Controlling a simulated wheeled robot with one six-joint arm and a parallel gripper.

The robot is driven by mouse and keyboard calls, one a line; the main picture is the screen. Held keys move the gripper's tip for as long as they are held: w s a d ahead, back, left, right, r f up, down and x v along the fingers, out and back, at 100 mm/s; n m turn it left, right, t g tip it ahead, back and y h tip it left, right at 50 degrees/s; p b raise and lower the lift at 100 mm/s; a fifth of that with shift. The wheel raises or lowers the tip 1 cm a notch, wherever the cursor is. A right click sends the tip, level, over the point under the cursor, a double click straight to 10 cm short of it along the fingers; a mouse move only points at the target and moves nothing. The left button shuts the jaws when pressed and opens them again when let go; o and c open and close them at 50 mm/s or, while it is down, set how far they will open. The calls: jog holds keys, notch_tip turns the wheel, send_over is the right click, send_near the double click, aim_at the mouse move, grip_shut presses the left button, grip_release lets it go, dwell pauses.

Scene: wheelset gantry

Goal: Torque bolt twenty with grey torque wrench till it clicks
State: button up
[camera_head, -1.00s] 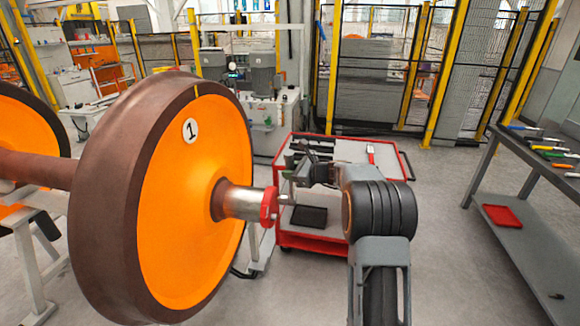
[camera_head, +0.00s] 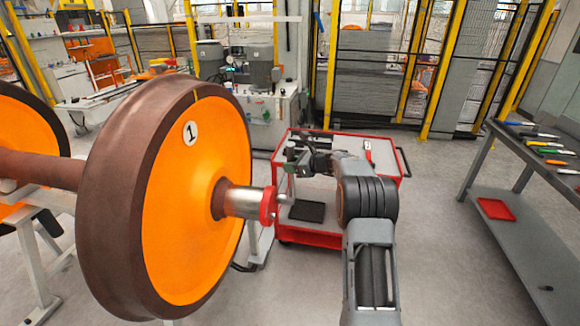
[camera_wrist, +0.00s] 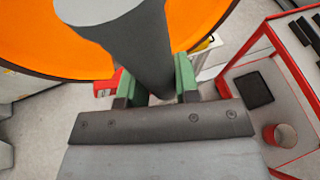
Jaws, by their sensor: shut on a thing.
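The wheelset has an orange wheel disc (camera_head: 195,215) with a dark brown rim and a round label "1". Its bare metal axle stub ends in a red end cap (camera_head: 268,205). Bolt twenty cannot be singled out. My gripper (camera_head: 299,160) is beside and just above the cap, at its right. In the wrist view my gripper (camera_wrist: 157,82) has green finger pads shut on a thick grey cylinder, which looks like the handle of the grey torque wrench (camera_wrist: 140,45). A small metal tool end shows close to the cap; whether it touches a bolt cannot be told.
A red tool cart (camera_head: 310,238) stands behind my arm, with a black tray (camera_head: 307,211) on its lower level. A grey workbench (camera_head: 545,150) with several hand tools is at the right. Floor between cart and bench is clear.

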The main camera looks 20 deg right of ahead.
jog(key=shift+r, duration=0.15)
jog(key=shift+m+g, duration=0.6)
jog(key=shift+m, duration=0.3)
jog(key=shift+w+d, duration=0.55)
jog(key=shift+w, duration=0.35)
jog(key=shift+w+d, duration=0.5)
jog(key=shift+w, duration=0.35)
jog(key=shift+s+a+f+b, duration=0.15)
jog(key=shift+f+b, duration=0.2)
jog(key=shift+b, duration=0.8)
jog(key=s+b, duration=0.1)
jog(key=b, duration=0.2)
jog(key=s+a+n+t+b, duration=0.1)
jog(key=b, duration=0.3)
jog(key=shift+s+a+f, duration=0.1)
jog(key=shift+s+a, duration=0.05)
jog(key=shift+s+a+r+n+b, duration=0.25)
jog(key=shift+s+n+b, duration=0.1)
jog(key=shift+b, duration=0.4)
jog(key=shift+r, duration=0.2)
